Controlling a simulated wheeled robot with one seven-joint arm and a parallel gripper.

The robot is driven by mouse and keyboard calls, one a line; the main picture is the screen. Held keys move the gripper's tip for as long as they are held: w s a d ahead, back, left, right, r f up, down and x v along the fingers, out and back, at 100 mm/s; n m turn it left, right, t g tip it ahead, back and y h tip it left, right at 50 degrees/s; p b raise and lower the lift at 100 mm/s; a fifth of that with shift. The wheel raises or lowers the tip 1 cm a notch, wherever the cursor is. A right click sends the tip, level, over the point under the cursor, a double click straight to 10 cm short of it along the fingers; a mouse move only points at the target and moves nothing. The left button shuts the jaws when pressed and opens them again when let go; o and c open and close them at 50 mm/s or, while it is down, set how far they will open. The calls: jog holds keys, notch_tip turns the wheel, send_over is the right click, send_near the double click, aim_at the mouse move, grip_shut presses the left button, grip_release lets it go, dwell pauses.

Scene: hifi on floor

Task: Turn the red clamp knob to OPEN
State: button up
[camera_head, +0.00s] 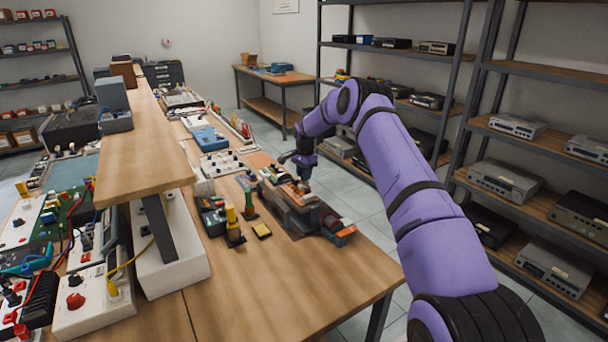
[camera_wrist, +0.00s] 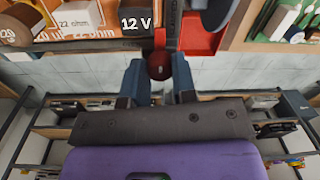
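In the wrist view, the dark red clamp knob (camera_wrist: 159,65) hangs at the table's edge below a red and dark block (camera_wrist: 198,36). My gripper (camera_wrist: 159,80) has one blue-grey finger on each side of the knob. The knob about fills the gap; I cannot tell whether the fingers touch it. No OPEN mark is readable. In the head view, my gripper (camera_head: 303,172) is at the far side of the dark bench fixture (camera_head: 300,208), low by the table edge, and the knob cannot be made out there.
In the wrist view, a wooden rack holds parts labelled 22 ohm (camera_wrist: 76,14) and 12 V. In the head view, a yellow-topped part (camera_head: 233,226) and a green-topped part (camera_head: 248,205) stand left of the fixture. The table front (camera_head: 260,290) is clear. Shelves (camera_head: 540,145) stand right.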

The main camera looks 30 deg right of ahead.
jog(key=shift+c, duration=0.7)
jog(key=shift+n, duration=0.3)
jog(key=n, duration=0.3)
jog(key=shift+n, duration=0.3)
jog(key=n, duration=0.4)
jog(key=shift+n, duration=0.3)
jog(key=n, duration=0.4)
jog(key=shift+w, duration=0.1)
jog(key=n, duration=0.5)
